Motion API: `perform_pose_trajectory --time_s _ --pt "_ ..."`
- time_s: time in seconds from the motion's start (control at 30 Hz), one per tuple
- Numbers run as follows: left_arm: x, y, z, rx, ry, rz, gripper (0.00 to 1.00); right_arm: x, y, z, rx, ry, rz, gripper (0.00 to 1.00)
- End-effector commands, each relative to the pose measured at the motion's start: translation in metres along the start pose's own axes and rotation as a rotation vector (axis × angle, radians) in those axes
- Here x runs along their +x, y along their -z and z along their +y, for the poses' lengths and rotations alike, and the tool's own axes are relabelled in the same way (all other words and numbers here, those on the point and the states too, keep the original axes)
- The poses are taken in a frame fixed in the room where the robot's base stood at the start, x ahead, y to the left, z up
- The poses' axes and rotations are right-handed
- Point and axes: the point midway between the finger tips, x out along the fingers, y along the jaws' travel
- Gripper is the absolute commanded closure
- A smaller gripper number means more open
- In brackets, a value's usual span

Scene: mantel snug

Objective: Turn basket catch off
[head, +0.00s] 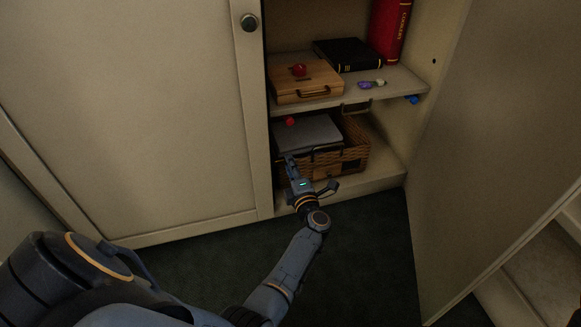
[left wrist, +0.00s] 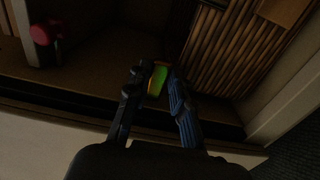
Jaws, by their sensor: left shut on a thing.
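A brown wicker basket (head: 354,158) stands on the bottom shelf of the open cupboard. Its slatted side fills the upper right of the left wrist view (left wrist: 225,55). My left gripper (head: 289,160) reaches in at the basket's front left corner. In the left wrist view its two fingers (left wrist: 156,80) close around a small green piece with an orange edge, which looks like the basket catch (left wrist: 160,79). The fingers hide its sides, and it cannot be made out in the head view. My right gripper is not in view.
A grey flat lid or book (head: 310,132) lies over the basket's left part. The shelf above (head: 400,82) holds a wooden case (head: 310,88) and a black book (head: 348,53). An open door (head: 485,150) stands at right.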

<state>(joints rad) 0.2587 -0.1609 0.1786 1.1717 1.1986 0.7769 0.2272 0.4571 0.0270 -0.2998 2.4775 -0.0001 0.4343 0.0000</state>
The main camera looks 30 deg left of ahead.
Motion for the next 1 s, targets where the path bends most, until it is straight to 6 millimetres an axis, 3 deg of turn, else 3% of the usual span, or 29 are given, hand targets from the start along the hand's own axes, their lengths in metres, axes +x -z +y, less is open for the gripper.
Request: perform_pose_trajectory --time_s 0.53,0.57,0.63,1.0 --pt "0.0004 0.0008 0.0006 -0.027 0.001 0.002 1.00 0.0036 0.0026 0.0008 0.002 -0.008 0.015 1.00" --pt "0.0003 0.0008 0.0006 -0.027 0.001 0.002 0.72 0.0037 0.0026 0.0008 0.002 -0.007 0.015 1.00" --pt "0.0003 0.0007 0.0007 -0.027 0.001 0.002 0.57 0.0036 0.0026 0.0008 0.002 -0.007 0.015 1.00" --pt "0.0002 0.0003 0.0003 -0.012 0.000 0.000 0.55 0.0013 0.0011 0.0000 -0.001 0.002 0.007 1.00"
